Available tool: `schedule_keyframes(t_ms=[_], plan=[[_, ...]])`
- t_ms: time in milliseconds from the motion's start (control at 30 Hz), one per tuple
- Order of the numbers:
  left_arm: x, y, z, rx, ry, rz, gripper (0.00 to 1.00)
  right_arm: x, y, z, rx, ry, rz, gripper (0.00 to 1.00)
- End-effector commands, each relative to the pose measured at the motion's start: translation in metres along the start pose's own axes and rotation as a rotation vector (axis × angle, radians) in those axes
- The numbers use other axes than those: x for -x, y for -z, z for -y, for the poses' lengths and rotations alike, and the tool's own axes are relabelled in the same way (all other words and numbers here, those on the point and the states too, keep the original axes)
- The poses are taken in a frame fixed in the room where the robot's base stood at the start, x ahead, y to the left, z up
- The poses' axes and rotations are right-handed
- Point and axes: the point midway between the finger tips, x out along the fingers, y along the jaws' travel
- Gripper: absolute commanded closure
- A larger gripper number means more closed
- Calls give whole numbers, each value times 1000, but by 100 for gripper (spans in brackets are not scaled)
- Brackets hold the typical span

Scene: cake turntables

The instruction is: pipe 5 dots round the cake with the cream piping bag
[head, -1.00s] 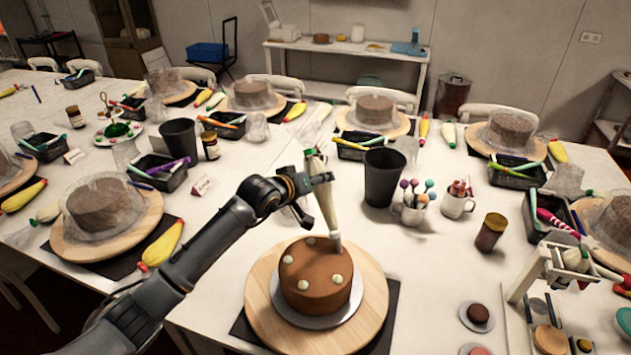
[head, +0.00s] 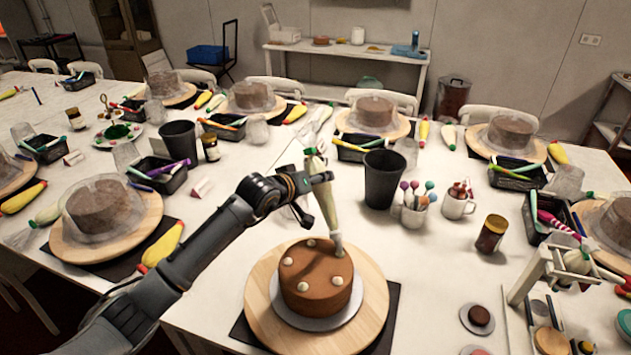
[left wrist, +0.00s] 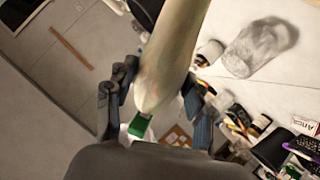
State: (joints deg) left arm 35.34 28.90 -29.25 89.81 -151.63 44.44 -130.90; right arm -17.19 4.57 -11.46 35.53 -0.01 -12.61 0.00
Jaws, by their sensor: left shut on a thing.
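The brown cake (head: 316,290) sits on a silver board on a round wooden turntable (head: 262,318). Several cream dots (head: 302,286) show on its top, spaced near the rim. My left gripper (head: 318,180) is shut on the cream piping bag (head: 326,207), which hangs nozzle down. The nozzle (head: 338,247) is at the far right part of the cake top, touching or just above it; whether a dot lies under it is hidden. In the left wrist view the pale bag (left wrist: 168,60) runs between the fingers (left wrist: 155,110). My right gripper is not in view.
A black cup (head: 383,180), a mug of cake-pop sticks (head: 413,212) and a brown jar (head: 491,234) stand behind and right of the turntable. A white stand (head: 535,275) is at the right. Covered cakes on other turntables line the table.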

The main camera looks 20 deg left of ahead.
Motion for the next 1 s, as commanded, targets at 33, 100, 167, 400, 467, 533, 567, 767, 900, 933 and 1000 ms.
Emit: schedule_keyframes(t_ms=[33,100,167,400,467,533,567,767,900,933,1000], plan=[[0,1,-1,0,-2,-2,80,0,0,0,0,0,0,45],[0,1,-1,0,-2,-2,80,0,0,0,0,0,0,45],[0,1,-1,0,-2,-2,80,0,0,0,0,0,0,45],[0,1,-1,0,-2,-3,58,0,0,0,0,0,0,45],[0,1,-1,0,-2,-3,58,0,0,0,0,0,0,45],[0,1,-1,0,-2,-3,58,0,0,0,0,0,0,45],[0,2,-1,0,-2,-3,58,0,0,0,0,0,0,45],[4,8,-6,-3,-3,-4,58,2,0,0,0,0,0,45],[8,16,-10,-2,-2,-4,58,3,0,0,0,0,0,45],[9,17,-12,-2,-2,-4,58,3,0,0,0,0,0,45],[11,21,-14,-3,-3,-4,58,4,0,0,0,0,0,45]])
